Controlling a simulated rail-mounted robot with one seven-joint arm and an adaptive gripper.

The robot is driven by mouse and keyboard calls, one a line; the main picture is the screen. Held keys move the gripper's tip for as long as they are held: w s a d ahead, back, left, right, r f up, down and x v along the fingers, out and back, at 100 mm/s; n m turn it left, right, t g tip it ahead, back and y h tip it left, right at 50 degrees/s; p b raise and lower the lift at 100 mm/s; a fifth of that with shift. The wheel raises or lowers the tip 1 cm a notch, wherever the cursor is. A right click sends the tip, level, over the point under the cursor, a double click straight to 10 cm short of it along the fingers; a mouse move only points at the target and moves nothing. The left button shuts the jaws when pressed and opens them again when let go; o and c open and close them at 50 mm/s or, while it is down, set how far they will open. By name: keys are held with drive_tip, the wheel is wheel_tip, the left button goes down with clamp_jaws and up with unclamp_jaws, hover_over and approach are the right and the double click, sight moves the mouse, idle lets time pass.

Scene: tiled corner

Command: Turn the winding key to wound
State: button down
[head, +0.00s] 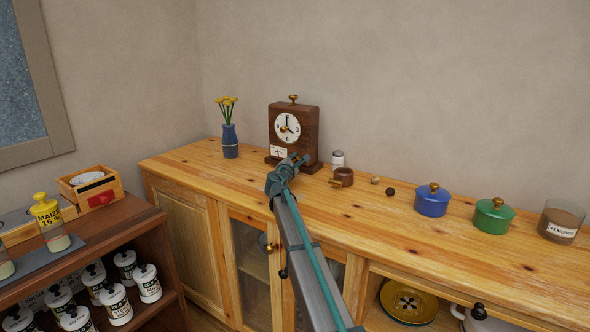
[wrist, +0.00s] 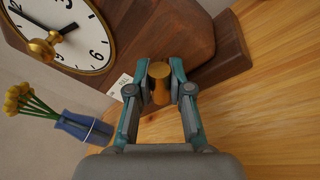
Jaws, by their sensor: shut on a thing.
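A dark wooden clock (head: 309,128) stands upright at the back of the pine cabinet top; its body (wrist: 165,28) fills the upper wrist view, tilted. Its white dial (head: 287,128) has black hands and a brass knob (wrist: 42,48) at the front. In the wrist view, a brass winding key (wrist: 160,92) at the clock's lower front sits between my fingertips. My gripper (wrist: 160,74) is shut on it. In the head view, my gripper (head: 293,163) hides the key.
A blue vase (head: 230,141) with yellow flowers stands left of the clock. The front cabinet top is mostly clear.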

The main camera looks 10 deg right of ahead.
idle(0.4)
drive_tip(key=c, duration=1.1)
unclamp_jaws()
drive_tip(key=shift+o, duration=0.2)
drive_tip(key=shift+s, duration=0.1)
drive_tip(key=v, duration=1.2)
drive_tip(key=shift+o, duration=0.2)
drive_tip(key=shift+f, duration=0.1)
